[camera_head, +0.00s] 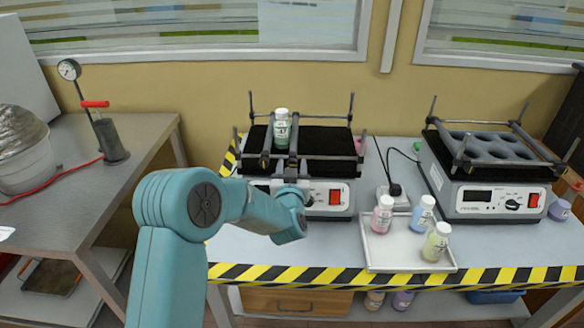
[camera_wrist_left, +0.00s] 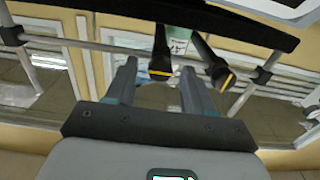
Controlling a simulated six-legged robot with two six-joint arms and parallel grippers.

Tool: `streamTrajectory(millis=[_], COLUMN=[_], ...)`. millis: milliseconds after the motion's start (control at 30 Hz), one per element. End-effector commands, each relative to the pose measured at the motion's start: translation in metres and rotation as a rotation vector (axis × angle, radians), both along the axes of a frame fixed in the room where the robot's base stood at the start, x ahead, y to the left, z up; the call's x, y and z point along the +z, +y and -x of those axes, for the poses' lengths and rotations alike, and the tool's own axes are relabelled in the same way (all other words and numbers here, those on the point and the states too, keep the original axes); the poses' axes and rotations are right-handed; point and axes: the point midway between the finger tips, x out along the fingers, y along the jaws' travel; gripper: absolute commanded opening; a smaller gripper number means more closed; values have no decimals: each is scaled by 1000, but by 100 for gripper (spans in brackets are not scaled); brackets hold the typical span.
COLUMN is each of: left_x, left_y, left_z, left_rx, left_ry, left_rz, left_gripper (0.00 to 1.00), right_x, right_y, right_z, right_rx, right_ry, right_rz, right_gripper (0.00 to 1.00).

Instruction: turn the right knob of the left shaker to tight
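The left shaker (camera_head: 330,142) stands on the table with a black platform and metal rods. A bottle (camera_head: 281,128) with a white cap and green contents stands upright on it, between two dark bars. In the left wrist view, two dark knobs with yellow marks show near the bottle (camera_wrist_left: 178,42): one knob (camera_wrist_left: 160,60) is between my finger tips, the other (camera_wrist_left: 213,65) is outside them. My left gripper (camera_wrist_left: 158,68) is open, with gaps visible beside the knob. In the head view my teal arm partly covers the shaker's front. My right gripper is not in view.
A second shaker (camera_head: 488,170) with a holed platform stands to the right. A metal tray (camera_head: 385,250) holding small bottles sits on the table in front. A grey bench (camera_head: 75,190) with a gauge stand is at the left. The table edge has yellow-black tape.

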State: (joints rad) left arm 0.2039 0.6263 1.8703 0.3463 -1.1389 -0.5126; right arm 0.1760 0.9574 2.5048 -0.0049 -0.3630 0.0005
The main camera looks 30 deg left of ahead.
Motion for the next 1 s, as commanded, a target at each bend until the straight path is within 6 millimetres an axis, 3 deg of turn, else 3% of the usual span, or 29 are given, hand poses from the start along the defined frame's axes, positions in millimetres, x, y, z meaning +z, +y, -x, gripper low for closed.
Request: streamTrajectory(millis=[33, 133, 167, 567, 1000], left_x=[0, 0, 0, 0, -1], left_y=[0, 0, 0, 0, -1], left_z=[0, 0, 0, 0, -1], left_rx=[0, 0, 0, 1, 1], left_ry=[0, 0, 0, 34, 220], left_rz=[0, 0, 0, -57, -361], left_gripper=[36, 3, 0, 0, 0], right_x=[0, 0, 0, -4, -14], right_y=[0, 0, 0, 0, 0], right_z=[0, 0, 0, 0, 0], right_rx=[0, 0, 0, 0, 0], right_ry=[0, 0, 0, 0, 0], right_rz=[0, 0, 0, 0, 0], right_gripper=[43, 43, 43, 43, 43])
